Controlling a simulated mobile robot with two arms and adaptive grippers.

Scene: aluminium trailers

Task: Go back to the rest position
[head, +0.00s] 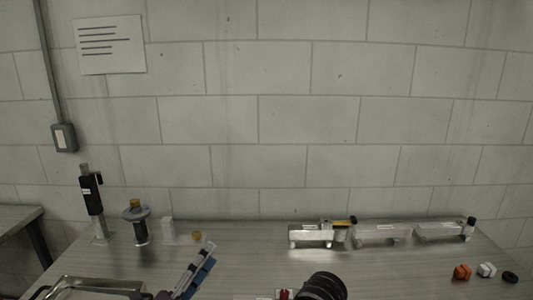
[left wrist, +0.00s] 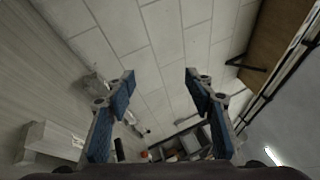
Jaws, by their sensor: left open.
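My left gripper (head: 192,274) shows at the bottom of the head view, left of centre, with blue pads on its fingers. In the left wrist view its two fingers (left wrist: 160,76) stand wide apart with nothing between them. It is open and empty. A row of aluminium trailers (head: 380,234) stands on the grey table (head: 245,262) at the back right, well away from my left gripper. The left trailer bears a yellow and black part (head: 341,222).
Two upright fixtures, one tall and black (head: 92,195) and one with a round disc (head: 137,212), stand at the back left. Orange (head: 462,271), white (head: 487,269) and black (head: 510,277) pieces lie at the right. A metal-rimmed tray (head: 90,283) is front left. The table's middle is clear.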

